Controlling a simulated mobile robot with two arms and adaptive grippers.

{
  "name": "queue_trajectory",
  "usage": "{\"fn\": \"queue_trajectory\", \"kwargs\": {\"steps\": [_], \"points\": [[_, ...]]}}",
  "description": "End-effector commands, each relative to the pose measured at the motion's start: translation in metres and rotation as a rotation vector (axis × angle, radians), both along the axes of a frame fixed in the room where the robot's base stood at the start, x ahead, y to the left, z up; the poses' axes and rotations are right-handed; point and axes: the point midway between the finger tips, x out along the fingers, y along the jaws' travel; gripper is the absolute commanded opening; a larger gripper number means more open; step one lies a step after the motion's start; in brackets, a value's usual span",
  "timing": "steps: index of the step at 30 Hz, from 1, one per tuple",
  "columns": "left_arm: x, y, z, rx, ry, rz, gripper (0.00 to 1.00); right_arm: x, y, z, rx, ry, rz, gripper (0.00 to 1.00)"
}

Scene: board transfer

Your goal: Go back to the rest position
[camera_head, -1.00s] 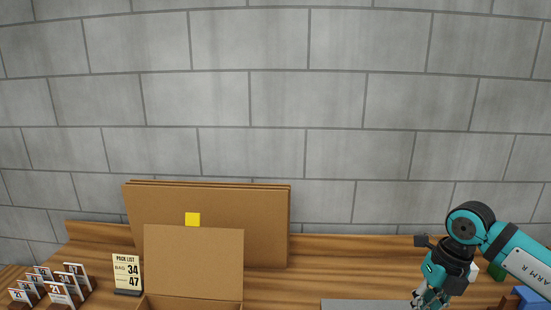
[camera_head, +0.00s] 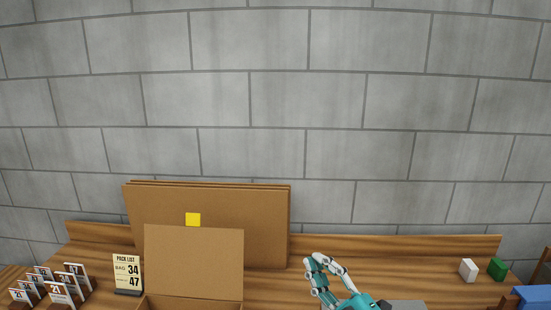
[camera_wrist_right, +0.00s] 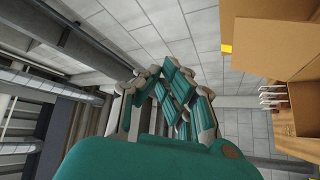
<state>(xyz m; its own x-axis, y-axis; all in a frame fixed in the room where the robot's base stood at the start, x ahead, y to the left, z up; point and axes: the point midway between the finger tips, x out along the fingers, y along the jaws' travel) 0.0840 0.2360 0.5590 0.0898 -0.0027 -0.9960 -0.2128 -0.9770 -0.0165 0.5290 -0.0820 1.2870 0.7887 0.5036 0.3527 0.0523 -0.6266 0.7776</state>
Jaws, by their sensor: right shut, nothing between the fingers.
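My right gripper (camera_head: 315,257) shows at the bottom of the head view, right of the cardboard. Its teal and grey fingers point up and away from the bench top. It is shut with nothing between the fingers. In the right wrist view the same gripper (camera_wrist_right: 158,70) fills the middle, its fingertips in free air against the wall and ceiling. My left gripper is not in view.
An open cardboard box (camera_head: 194,262) stands before brown boards (camera_head: 265,225) leaning on the wall. Left are a pack list sign (camera_head: 127,272) and numbered cards (camera_head: 60,292). White (camera_head: 468,270) and green (camera_head: 497,269) blocks stand right, near a blue bin (camera_head: 531,297).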

Motion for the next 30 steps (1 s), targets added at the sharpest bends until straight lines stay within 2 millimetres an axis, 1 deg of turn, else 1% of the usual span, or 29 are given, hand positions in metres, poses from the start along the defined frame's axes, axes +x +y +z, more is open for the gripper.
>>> {"fn": "queue_trajectory", "kwargs": {"steps": [1, 2, 3, 5, 6, 8, 9, 11, 12, 14, 15, 17, 18, 22, 26, 27, 30], "points": [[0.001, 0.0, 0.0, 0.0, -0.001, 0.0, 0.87, 0.002, -0.021, -0.021, 0.091, 0.123, -0.099, 0.0], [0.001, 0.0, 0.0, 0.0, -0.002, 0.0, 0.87, 0.002, -0.034, -0.034, 0.137, 0.199, -0.156, 0.0], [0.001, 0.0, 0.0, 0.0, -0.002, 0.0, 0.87, 0.0, -0.051, -0.055, 0.191, 0.304, -0.234, 0.0], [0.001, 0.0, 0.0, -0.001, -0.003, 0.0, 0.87, -0.009, -0.075, -0.092, 0.262, 0.472, -0.343, 0.0], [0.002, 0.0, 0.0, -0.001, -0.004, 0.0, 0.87, -0.02, -0.088, -0.118, 0.299, 0.587, -0.411, 0.0], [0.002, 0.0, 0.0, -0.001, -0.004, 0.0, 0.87, -0.041, -0.105, -0.155, 0.341, 0.756, -0.499, 0.0], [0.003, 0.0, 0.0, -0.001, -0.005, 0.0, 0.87, -0.057, -0.112, -0.178, 0.36, 0.862, -0.548, 0.0], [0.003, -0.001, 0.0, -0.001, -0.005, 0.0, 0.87, -0.083, -0.12, -0.207, 0.38, 1.008, -0.608, 0.0], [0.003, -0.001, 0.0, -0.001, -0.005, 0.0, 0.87, -0.1, -0.124, -0.223, 0.387, 1.093, -0.64, 0.0], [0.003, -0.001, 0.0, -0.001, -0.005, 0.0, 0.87, -0.125, -0.127, -0.243, 0.394, 1.205, -0.677, 0.0], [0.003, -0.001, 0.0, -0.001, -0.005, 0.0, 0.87, -0.14, -0.128, -0.254, 0.395, 1.274, -0.698, 0.0], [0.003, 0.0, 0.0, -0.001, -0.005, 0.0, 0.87, -0.162, -0.129, -0.267, 0.397, 1.366, -0.721, 0.0], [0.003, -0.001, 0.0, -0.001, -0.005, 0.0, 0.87, -0.177, -0.129, -0.275, 0.395, 1.426, -0.736, 0.0], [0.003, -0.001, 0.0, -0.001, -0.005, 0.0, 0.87, -0.221, -0.127, -0.293, 0.387, 1.596, -0.769, 0.0], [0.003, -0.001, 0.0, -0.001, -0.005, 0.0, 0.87, -0.263, -0.124, -0.304, 0.376, 1.752, -0.788, 0.0], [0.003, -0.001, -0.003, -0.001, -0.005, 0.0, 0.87, -0.263, -0.123, -0.316, 0.37, 1.767, -0.79, 0.0], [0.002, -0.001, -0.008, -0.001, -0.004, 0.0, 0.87, -0.255, -0.122, -0.348, 0.364, 1.772, -0.793, 0.0]]}}
